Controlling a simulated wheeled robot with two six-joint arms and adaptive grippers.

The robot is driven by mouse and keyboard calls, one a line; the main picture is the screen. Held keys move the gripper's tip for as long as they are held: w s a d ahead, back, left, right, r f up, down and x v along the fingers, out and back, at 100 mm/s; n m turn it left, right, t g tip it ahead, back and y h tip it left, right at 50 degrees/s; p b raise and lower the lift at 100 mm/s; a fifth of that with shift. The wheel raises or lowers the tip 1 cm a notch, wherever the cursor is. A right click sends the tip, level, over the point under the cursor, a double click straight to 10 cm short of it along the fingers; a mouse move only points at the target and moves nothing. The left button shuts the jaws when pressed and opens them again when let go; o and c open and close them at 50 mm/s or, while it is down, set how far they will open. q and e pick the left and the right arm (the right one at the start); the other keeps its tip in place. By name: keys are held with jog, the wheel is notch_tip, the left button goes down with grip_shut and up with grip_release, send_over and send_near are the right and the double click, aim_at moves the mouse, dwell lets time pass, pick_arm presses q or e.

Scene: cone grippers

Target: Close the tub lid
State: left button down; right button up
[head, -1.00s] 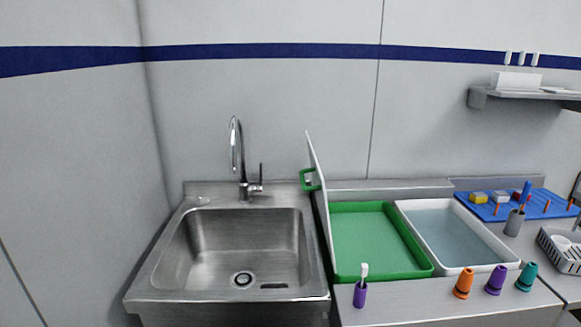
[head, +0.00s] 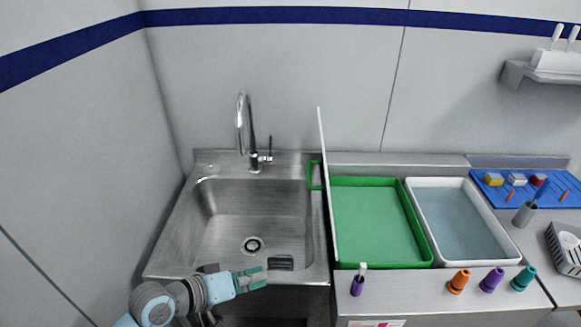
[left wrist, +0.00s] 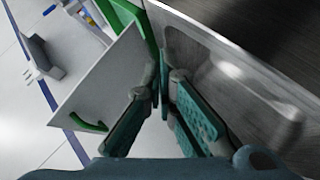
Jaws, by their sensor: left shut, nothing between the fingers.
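The green tub (head: 375,222) stands open on the counter right of the sink. Its white lid (head: 325,165) stands upright along the tub's left side, seen nearly edge-on. A green handle (head: 313,176) sits on the lid's sink-facing side. My left gripper (head: 264,273) is shut and empty over the sink's front edge, left of the lid and apart from it. In the left wrist view, the lid (left wrist: 95,85) with its green handle (left wrist: 88,122) shows left of my teal fingers (left wrist: 163,75). My right gripper is out of view.
The steel sink (head: 210,245) with a tall faucet (head: 241,125) lies left of the tub. A white tub (head: 480,190) adjoins on the right. A purple holder with a brush (head: 357,285) and orange (head: 459,281), purple (head: 491,280) and teal (head: 523,278) cones stand in front.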

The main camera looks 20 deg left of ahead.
pick_arm(q)
jog(key=w+a+r+n+t+h, duration=0.1)
jog(key=w+a+r+n+t, duration=0.3)
jog(key=r, duration=0.3)
jog(key=w+a+r+n+t+h, duration=0.1)
jog(key=w+a+r+n+t, duration=0.2)
jog(key=w+r, duration=0.45)
jog(key=n+g, duration=0.1)
jog(key=g, duration=0.1)
send_near(308, 163)
jog(key=w+a, duration=0.2)
jog(key=w, duration=0.1)
jog(key=d+p, duration=0.1)
jog(key=d, duration=0.1)
jog(key=d+p, duration=0.1)
jog(key=d, duration=0.1)
jog(key=shift+w+d+f, duration=0.1)
jog(key=shift+f, duration=0.15)
